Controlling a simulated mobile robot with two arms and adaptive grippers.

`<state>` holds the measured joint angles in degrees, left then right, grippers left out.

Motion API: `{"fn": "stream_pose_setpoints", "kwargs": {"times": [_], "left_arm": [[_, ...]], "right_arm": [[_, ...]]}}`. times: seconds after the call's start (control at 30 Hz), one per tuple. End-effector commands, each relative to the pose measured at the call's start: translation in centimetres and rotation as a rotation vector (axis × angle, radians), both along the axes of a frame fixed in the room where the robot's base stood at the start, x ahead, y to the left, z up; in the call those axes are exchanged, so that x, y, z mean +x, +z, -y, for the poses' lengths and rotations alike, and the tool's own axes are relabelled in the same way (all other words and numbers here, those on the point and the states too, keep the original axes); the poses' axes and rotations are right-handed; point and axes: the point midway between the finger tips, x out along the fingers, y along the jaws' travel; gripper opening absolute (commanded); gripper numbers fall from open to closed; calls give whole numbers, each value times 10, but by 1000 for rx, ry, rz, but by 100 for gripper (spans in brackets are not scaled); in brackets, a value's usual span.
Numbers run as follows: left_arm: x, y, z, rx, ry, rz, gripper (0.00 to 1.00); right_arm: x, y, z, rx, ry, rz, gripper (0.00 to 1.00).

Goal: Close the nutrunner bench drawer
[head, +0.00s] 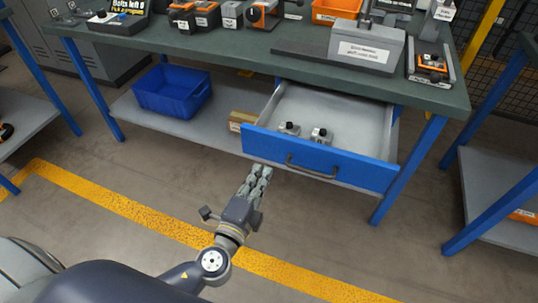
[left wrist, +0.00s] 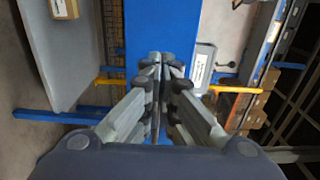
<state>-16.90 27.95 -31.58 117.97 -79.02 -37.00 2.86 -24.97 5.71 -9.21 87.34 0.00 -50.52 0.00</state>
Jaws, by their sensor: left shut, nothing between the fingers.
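The nutrunner bench drawer (head: 318,158) stands pulled out under the green-topped bench (head: 260,52). Its blue front has a dark bar handle (head: 310,168), and two small grey parts (head: 304,133) lie inside on the pale floor. My left gripper (head: 262,170) is shut and empty, in front of the drawer front's left part, left of the handle. In the left wrist view the shut fingertips (left wrist: 160,62) point at the blue drawer front (left wrist: 160,28). I cannot tell whether they touch it. My right gripper is not in view.
A blue bin (head: 172,92) and a cardboard box (head: 240,120) sit on the lower shelf (head: 205,130). Tools and an orange bin (head: 336,12) stand on the bench top. Blue bench legs (head: 408,168) flank the drawer. The floor before the bench is clear, crossed by a yellow line (head: 130,208).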

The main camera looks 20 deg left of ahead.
Motion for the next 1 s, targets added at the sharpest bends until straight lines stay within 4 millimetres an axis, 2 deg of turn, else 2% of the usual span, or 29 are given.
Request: {"fn": "stream_pose_setpoints", "kwargs": {"times": [0.2, 0.4, 1.0], "left_arm": [[37, 2, 1, 1, 1, 2, 0], [56, 0, 2, 0, 0, -1, 0], [65, -1, 2, 0, 0, -1, 0]], "right_arm": [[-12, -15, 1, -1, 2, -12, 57], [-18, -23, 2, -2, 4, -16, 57], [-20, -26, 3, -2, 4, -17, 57]]}}
